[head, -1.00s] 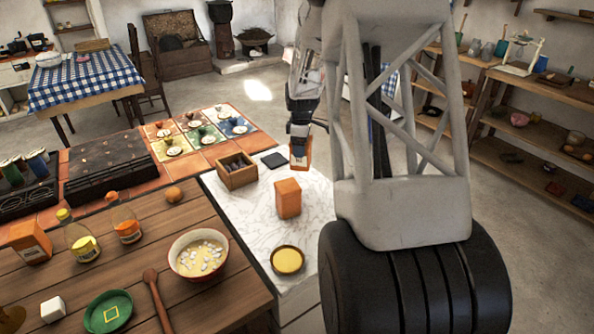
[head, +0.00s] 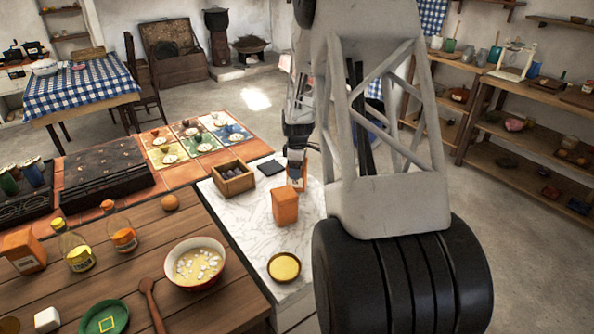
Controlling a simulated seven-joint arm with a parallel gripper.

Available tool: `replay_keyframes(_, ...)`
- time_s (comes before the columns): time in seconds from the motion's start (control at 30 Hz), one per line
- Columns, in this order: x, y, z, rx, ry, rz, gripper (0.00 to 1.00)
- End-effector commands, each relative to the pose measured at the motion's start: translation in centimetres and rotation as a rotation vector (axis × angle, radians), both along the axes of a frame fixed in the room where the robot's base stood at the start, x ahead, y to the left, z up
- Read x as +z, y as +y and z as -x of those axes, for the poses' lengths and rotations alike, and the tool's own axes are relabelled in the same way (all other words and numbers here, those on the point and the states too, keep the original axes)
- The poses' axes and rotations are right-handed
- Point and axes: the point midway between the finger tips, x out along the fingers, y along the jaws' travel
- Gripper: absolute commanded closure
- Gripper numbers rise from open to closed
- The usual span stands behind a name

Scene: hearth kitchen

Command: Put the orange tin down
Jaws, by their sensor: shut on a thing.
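My gripper (head: 296,167) is shut on an orange tin (head: 304,174) at the far right part of the pale marble top (head: 243,218). The gripper covers much of this tin; an orange strip shows at its right side. I cannot tell whether its base touches the marble. A second orange tin (head: 285,207) stands upright on the marble, nearer the camera and just in front of the held one. A third orange tin (head: 23,251) with a pale label stands on the wooden counter at the left.
On the marble are a wooden box of dark things (head: 233,178), a dark flat square (head: 271,167) and a yellow round dish (head: 284,267). A cream bowl (head: 195,263) stands on the wooden counter (head: 190,305). Bare marble lies left of the standing tin.

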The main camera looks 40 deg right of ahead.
Motion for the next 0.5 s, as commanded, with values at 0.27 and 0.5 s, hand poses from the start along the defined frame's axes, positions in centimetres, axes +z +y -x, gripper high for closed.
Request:
replay_keyframes(0.27, -1.02, -0.01, -0.02, 0.000, 0.000, 0.000, 0.59)
replay_keyframes(0.5, -1.14, -0.01, -0.02, 0.000, 0.000, 0.000, 0.59)
